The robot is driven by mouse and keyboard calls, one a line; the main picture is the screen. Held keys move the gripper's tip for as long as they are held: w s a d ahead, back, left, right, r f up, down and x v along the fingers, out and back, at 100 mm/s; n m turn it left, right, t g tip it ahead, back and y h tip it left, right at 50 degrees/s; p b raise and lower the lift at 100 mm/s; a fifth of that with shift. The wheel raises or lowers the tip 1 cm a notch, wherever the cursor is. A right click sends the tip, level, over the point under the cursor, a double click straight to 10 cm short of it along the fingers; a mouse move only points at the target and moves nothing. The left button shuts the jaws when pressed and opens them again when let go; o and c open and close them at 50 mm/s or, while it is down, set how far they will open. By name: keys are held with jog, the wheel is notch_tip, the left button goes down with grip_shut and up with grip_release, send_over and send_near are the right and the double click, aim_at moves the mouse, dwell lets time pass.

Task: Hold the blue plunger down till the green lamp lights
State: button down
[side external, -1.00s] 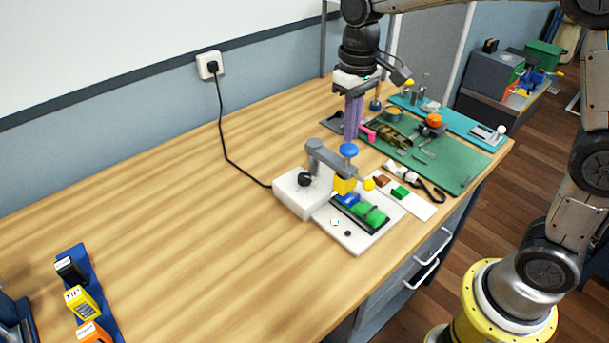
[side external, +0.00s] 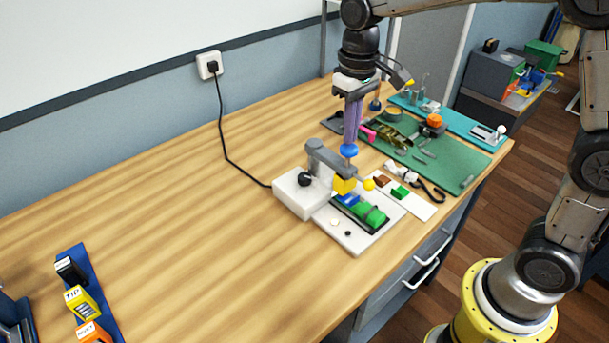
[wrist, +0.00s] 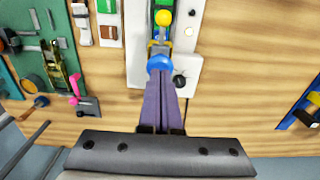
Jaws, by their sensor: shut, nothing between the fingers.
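The blue plunger (side external: 349,151) is a round blue knob on top of the grey arm of a small press with a white base (side external: 290,196). My gripper (side external: 351,141) has purple fingers, shut and empty, pointing down at the knob. Their tips meet the knob's top in the side view; whether they press on it I cannot tell. In the wrist view the knob (wrist: 160,64) shows just beyond the fingertips (wrist: 162,80). A yellow block (side external: 344,185) sits under the press arm. A small pale disc (side external: 334,222) on the white plate shows no green glow; whether it is the lamp is unclear.
Green and blue pieces (side external: 372,216) lie in a dark holder beside the press. A green mat (side external: 440,160) with tools is behind to the right. A black cable (side external: 224,140) runs to a wall socket. The table's left middle is clear.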

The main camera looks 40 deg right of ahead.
aim_at(350, 147)
jog(key=shift+f, duration=2)
jog(key=shift+s+f, duration=0.15)
jog(key=shift+f, duration=0.3)
dwell(2.1)
jog(key=shift+r, duration=3.8)
